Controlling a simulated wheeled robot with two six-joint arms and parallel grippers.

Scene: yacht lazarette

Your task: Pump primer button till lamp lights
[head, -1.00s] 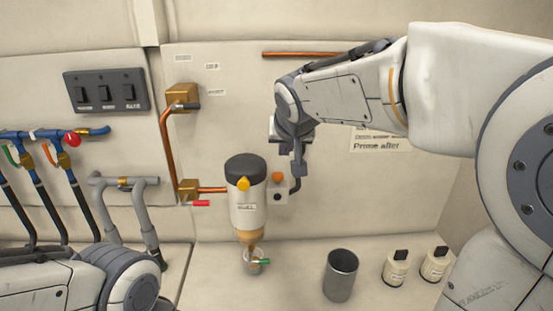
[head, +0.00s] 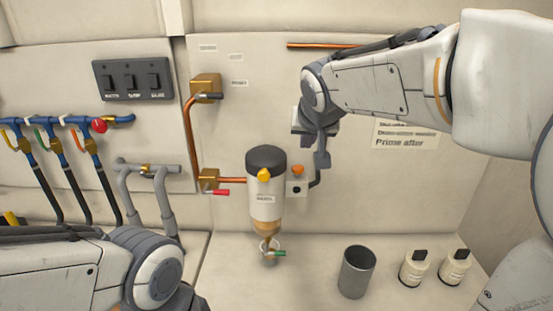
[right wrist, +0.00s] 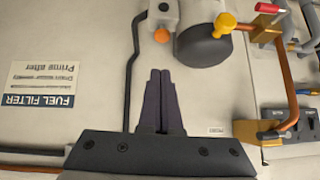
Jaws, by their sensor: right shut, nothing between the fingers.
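The orange primer button (head: 298,170) sits on top of a small pale block (head: 297,186) beside the filter bowl (head: 266,190). A small dark round spot on the block's front may be the lamp; it looks unlit. My right gripper (head: 322,160) is shut and empty, up and to the right of the button in the head view. In the right wrist view, its closed fingers (right wrist: 160,76) point toward the orange button (right wrist: 161,35), with a visible gap. My left gripper is out of view; only part of that arm shows.
A yellow knob (head: 264,175) and a red-handled valve (head: 215,191) are close by. A grey metal cup (head: 356,272) and two small bottles (head: 413,268) stand at right. A switch panel (head: 133,79) is at left.

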